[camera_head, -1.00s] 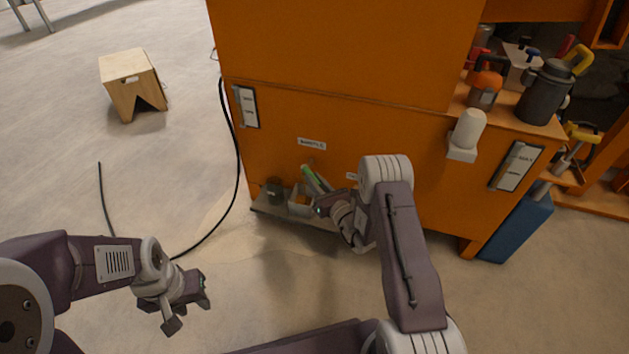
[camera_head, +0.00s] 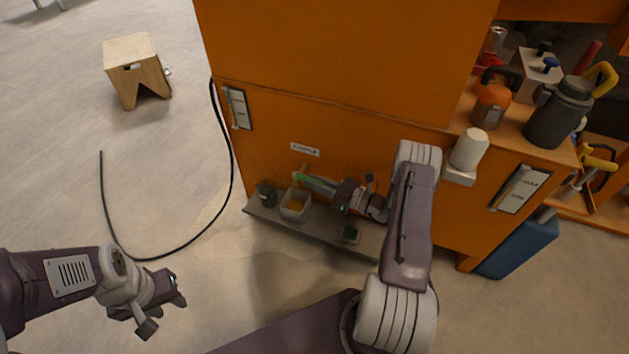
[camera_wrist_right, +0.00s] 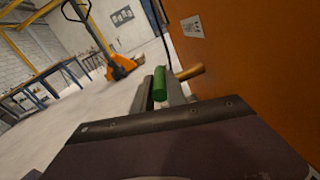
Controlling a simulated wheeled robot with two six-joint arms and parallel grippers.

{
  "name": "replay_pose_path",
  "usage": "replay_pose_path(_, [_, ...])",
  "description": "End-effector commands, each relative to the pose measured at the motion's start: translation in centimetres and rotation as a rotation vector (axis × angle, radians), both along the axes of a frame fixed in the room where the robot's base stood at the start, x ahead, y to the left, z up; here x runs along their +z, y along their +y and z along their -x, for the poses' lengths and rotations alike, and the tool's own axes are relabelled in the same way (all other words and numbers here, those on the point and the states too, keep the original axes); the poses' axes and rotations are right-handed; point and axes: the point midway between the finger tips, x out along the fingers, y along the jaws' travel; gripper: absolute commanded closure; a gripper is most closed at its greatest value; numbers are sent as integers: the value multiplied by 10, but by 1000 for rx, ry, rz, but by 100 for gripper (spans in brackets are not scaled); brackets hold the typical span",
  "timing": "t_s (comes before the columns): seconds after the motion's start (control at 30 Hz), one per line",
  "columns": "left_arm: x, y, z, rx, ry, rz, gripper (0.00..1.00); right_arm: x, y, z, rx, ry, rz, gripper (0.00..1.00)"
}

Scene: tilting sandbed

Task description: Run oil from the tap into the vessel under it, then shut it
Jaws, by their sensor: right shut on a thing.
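The tap's green handle (camera_head: 304,177) sticks out low on the orange cabinet front and points left in the head view. My right gripper (camera_head: 322,185) is shut on it. In the right wrist view the green handle (camera_wrist_right: 160,84) lies between the grey fingers, with a brass-coloured pipe (camera_wrist_right: 189,72) beside it. The pale square vessel (camera_head: 285,207) stands on the low shelf below the handle and shows orange-yellow liquid inside. Any oil stream is too small to make out. My left gripper (camera_head: 167,308) is open and empty above the floor.
A dark small pot (camera_head: 267,196) stands left of the vessel on the shelf (camera_head: 325,232). A small dark green item (camera_head: 349,235) lies to the right. A black hose (camera_head: 226,190) curves over the floor, and a wooden stool (camera_head: 136,68) stands far left.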

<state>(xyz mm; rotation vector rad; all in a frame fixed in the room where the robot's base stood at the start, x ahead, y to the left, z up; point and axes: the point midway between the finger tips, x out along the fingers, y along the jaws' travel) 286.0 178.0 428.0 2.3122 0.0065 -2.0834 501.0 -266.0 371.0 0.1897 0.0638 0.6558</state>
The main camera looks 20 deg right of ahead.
Motion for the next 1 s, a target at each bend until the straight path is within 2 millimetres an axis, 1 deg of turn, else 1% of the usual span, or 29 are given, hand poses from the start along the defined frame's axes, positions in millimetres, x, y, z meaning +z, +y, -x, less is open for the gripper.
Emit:
replay_pose_path(0.03, [-2,0,0,0,0,0,64,-2,0,0,19,1,3,100])
replay_pose_path(0.3, [-5,0,0,0,0,0,64,-2,-1,-1,86,2,1,100])
replay_pose_path(0.77, [-5,0,0,0,0,0,64,-1,0,-2,97,2,1,100])
replay_pose_path(0.8, [-5,0,0,0,0,0,64,-1,0,-2,97,2,1,72])
replay_pose_path(0.83, [-5,0,0,0,0,0,64,-1,0,-2,97,2,1,64])
replay_pose_path(0.87, [-5,0,0,0,0,0,64,-1,0,-2,97,2,1,61])
replay_pose_path(1.0, [-5,0,0,0,0,0,64,0,0,-2,96,1,1,61])
